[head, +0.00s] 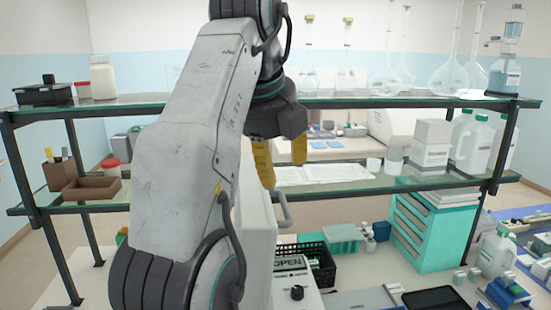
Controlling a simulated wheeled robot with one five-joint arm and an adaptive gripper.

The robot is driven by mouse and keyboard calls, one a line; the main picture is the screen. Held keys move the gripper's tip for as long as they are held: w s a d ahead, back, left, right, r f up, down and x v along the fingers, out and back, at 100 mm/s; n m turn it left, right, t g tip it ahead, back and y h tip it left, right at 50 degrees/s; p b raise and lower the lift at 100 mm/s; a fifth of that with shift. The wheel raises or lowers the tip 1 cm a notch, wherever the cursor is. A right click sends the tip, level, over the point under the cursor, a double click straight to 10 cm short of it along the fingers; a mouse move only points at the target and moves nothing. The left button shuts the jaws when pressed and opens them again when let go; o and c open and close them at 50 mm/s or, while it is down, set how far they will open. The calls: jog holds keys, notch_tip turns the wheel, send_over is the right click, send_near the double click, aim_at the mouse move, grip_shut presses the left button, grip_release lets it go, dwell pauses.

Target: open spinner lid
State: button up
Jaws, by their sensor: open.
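A pale boxy device with a dark knob (297,293) and a panel lettered "OPEN" (288,262) stands on the bench at the bottom centre. A white upright panel (257,235) with a grey curved handle (284,210) rises just left of it, partly hidden by my arm. I cannot tell for sure whether this panel is the spinner lid, or whether it is raised. My gripper (283,174) has two yellow fingers pointing down, spread apart with nothing between them. In the picture it is just above the handle; the depth between them is unclear.
Glass shelves (340,186) cross behind my gripper, with flasks (450,78) on top. A black basket (316,262) is right of the panel. A teal drawer unit (432,232) and a dark tablet (435,299) are farther right. My arm hides much of the left bench.

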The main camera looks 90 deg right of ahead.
jog(key=shift+a+r, duration=0.25)
jog(key=shift+r, duration=0.1)
dwell(0.8)
jog(key=w+f+n+t, duration=0.2)
jog(key=w+f+n, duration=0.1)
jog(key=w+n, duration=0.6)
jog(key=w+a+f+n+t+b, duration=0.1)
jog(key=w+a+f+n, duration=0.3)
jog(key=w+n, duration=0.2)
jog(key=w+a+f+n+t+y+b, duration=0.1)
jog(key=w+a+f+n, duration=0.25)
jog(key=w+n, duration=0.25)
jog(key=w+a+f+n+t+b, duration=0.1)
jog(key=w+a+f+n, duration=0.2)
jog(key=w+a+n, duration=0.3)
jog(key=s+a+f+n+t+y+b, duration=0.1)
jog(key=a+f+n+y, duration=0.3)
jog(key=a+f+n, duration=1.6)
jog(key=f+n, duration=0.1)
jog(key=n, duration=0.3)
jog(key=shift+f+b, duration=0.35)
